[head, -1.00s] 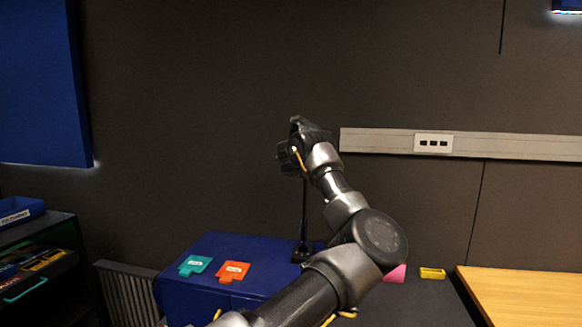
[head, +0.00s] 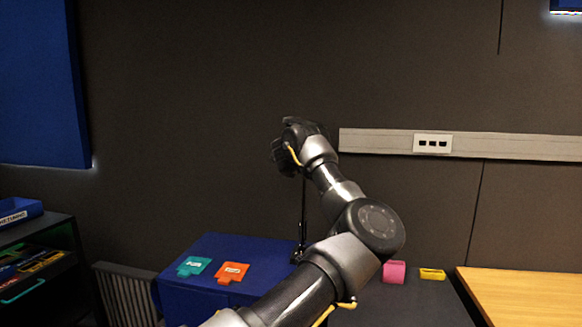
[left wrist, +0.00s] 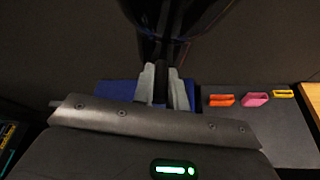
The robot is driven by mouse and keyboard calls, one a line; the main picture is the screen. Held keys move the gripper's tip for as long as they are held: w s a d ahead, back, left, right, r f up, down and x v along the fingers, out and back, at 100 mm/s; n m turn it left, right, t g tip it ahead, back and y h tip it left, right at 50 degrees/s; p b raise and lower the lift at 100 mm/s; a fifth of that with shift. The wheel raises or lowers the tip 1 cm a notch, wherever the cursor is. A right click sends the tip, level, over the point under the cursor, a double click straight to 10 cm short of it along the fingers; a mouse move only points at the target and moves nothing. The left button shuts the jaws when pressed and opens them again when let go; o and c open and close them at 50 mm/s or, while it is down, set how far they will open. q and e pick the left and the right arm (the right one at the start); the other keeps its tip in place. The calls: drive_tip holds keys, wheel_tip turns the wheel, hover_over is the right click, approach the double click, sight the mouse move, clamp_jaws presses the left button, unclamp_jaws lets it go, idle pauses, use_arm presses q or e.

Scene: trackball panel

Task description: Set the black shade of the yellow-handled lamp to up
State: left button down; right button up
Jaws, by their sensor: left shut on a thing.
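The lamp's thin dark post (head: 303,208) stands upright on the blue cabinet in the head view. My left gripper (head: 280,156) is at the top of the post, and the arm hides most of the lamp head. In the left wrist view, a glossy black rounded part (left wrist: 165,22), apparently the shade, fills the top middle. There the grey fingers of my left gripper (left wrist: 161,86) are shut on a narrow dark part of the lamp below it. I cannot make out a yellow handle or the shade's exact tilt. My right gripper is in neither view.
Teal (head: 193,266) and orange (head: 232,272) tags lie on the blue cabinet (head: 185,298). Pink (head: 394,271) and yellow (head: 432,274) blocks sit on the dark surface to the right. A wooden table (head: 525,297) is at far right, a shelf unit (head: 50,238) at left.

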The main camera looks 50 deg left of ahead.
use_arm(q)
drive_tip(key=shift+w+d+f+n+h+b, duration=0.15)
drive_tip(key=shift+n+h+b, duration=0.15)
drive_tip(key=shift+n, duration=0.2)
idle(2.1)
drive_tip(key=c, duration=1.4)
unclamp_jaws()
drive_tip(key=shift+s+d+r, duration=0.15)
drive_tip(key=shift+s+r, duration=0.05)
drive_tip(key=shift+s, duration=0.1)
drive_tip(key=b+v, duration=0.3)
drive_tip(key=v, duration=0.7)
drive_tip(key=shift+s+d, duration=0.1)
drive_tip(key=shift+s, duration=0.05)
